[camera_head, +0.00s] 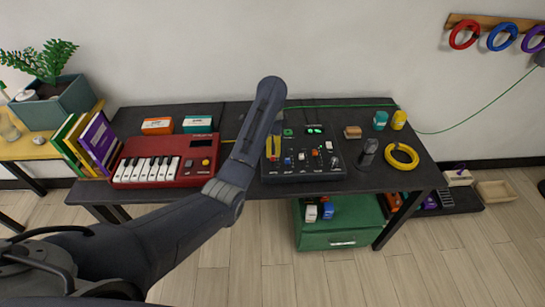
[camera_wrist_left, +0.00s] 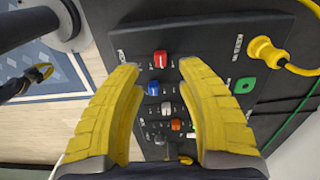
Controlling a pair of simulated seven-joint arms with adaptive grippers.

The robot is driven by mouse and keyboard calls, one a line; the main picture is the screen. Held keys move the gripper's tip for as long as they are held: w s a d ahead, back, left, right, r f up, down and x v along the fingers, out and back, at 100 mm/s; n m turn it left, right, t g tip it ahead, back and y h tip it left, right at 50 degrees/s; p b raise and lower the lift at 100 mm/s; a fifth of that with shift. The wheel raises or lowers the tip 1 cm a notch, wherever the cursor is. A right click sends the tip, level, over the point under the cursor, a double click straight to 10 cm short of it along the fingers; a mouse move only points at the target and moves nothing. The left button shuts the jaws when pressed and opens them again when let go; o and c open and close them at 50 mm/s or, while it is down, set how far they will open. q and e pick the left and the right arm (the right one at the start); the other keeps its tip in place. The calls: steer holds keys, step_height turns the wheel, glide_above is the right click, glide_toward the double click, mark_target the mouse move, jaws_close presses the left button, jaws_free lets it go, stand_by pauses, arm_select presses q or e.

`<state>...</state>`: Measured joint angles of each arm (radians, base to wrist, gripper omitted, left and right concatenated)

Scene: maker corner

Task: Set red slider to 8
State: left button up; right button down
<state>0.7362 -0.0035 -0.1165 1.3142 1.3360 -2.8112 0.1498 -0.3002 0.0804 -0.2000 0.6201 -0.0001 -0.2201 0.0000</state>
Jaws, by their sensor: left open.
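The black control panel (camera_head: 330,172) lies on the dark table under my left gripper. My left gripper (camera_head: 272,148) shows yellow fingers pointing down at the panel's left part. In the left wrist view, my left gripper (camera_wrist_left: 160,72) is open, its fingertips on either side of the red slider cap (camera_wrist_left: 160,58). I cannot tell whether they touch it. Below that cap are a blue cap (camera_wrist_left: 153,88), a white one and an orange-red one. The scale numbers are too small to read. A small dark gripper with yellow fingers (camera_wrist_left: 40,73), apparently my right, shows at the left.
A red keyboard (camera_head: 165,160) lies left of the panel. A dark upright object (camera_head: 368,152) and a yellow ring (camera_head: 401,157) stand to its right. A yellow plug (camera_wrist_left: 265,50) and a green button (camera_wrist_left: 245,85) are close to one finger. Small boxes stand behind.

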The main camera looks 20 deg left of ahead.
mark_target(273, 156)
arm_select(q)
steer(key=shift+f, duration=2.8)
jaws_close()
